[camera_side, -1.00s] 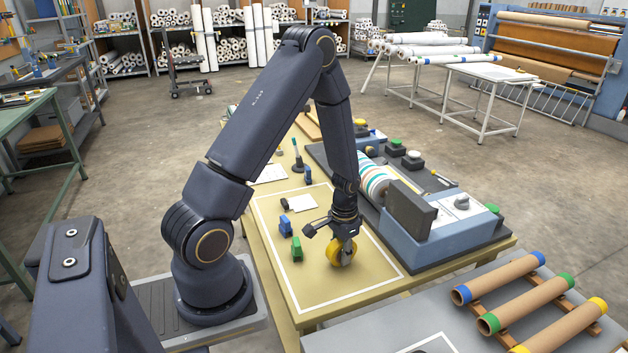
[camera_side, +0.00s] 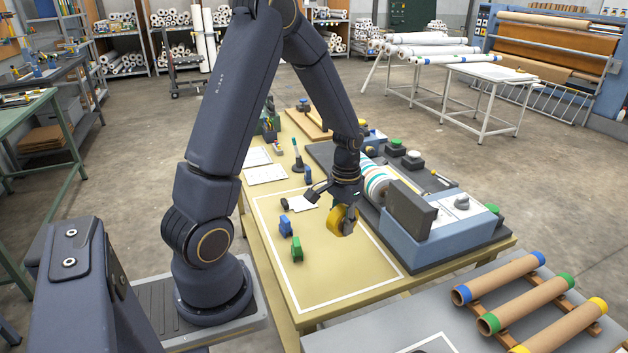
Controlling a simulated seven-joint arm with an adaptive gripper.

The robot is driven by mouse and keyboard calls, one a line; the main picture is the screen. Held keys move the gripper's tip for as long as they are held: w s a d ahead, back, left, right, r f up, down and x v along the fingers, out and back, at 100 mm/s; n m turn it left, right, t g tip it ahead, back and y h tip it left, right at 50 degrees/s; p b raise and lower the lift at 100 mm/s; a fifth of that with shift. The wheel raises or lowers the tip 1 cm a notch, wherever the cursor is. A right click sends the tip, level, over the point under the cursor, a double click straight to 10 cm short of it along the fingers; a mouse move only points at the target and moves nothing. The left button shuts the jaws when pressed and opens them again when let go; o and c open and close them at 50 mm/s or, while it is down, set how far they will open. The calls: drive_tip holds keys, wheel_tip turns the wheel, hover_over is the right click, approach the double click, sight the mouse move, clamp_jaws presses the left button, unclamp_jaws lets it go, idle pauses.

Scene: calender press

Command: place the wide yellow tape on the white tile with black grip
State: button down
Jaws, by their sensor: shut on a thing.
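The wide yellow tape (camera_side: 337,221) is a round yellow roll. My gripper (camera_side: 341,208) is shut on it and holds it above the yellow-tan table, near the middle of the white-outlined area. The white tile (camera_side: 304,203) lies flat on the table to the left of the tape and a little behind it. A small dark piece (camera_side: 285,204) at the tile's left end looks like its black grip. Part of the tile's right side is close to or behind my gripper, so its full extent is hard to tell.
A blue block (camera_side: 285,226) and a green block (camera_side: 296,249) stand left of the tape. The blue-grey press (camera_side: 440,230) with a striped roller (camera_side: 377,185) stands close on the right. The front of the outlined area (camera_side: 335,280) is clear.

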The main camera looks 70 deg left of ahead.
drive_tip(key=s+a+r+n, duration=0.2)
drive_tip(key=s+a+n, duration=0.45)
drive_tip(key=a, duration=0.25)
drive_tip(key=s+a+r+n, duration=0.2)
drive_tip(key=s+a+n, duration=0.3)
drive_tip(key=a+n, duration=0.35)
hover_over(298, 203)
drive_tip(key=f, duration=0.9)
drive_tip(key=shift+s+d+f, duration=0.25)
drive_tip(key=shift+d, duration=0.1)
drive_tip(key=shift+w+a+f, duration=0.25)
drive_tip(key=shift+f, duration=1.7)
drive_tip(key=c, duration=1.2)
unclamp_jaws()
drive_tip(key=shift+f, duration=0.15)
